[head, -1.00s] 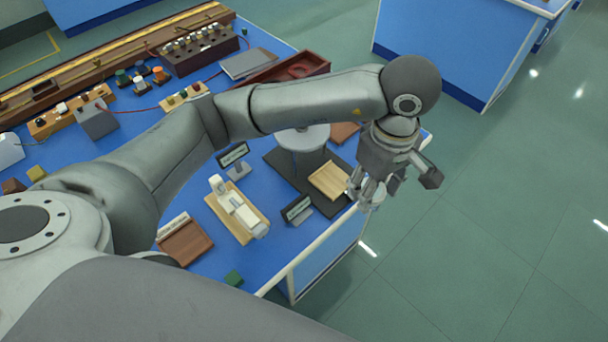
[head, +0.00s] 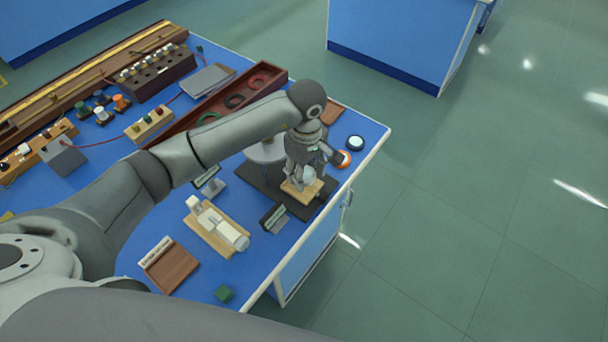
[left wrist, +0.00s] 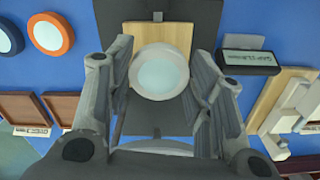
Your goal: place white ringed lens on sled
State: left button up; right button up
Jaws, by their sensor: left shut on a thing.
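The white ringed lens (left wrist: 160,72) shows in the left wrist view between the fingers of my left gripper (left wrist: 160,84), which is shut on it. In the head view my left gripper (head: 306,178) points down over a light wooden plate (head: 288,188), which I take for the sled. The plate lies on a dark base (head: 254,181). The wooden plate also shows behind the lens in the left wrist view (left wrist: 160,35). I cannot tell whether the lens touches the plate. The fingers hide most of the lens in the head view. My right gripper is not in view.
An orange ringed lens (head: 345,158) and a dark ringed lens (head: 355,142) lie near the right table edge. A small sign (head: 273,218) and a wooden stand with a white device (head: 217,228) are close by. A long brown tray (head: 270,88) lies behind my arm.

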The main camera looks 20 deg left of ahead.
aim_at(304, 177)
pick_arm(q)
jog(key=f+p, duration=0.1)
jog(key=f, duration=0.2)
jog(key=shift+w+a+p, duration=0.2)
jog(key=shift+a+p, duration=0.1)
jog(key=shift+p, duration=0.05)
jog(key=shift+f, duration=0.45)
jog(key=shift+f, duration=0.15)
jog(key=shift+f+b, duration=0.15)
jog(key=shift+b, duration=0.15)
jog(key=o, duration=0.8)
jog(key=shift+c, duration=0.2)
jog(key=shift+o, duration=1.3)
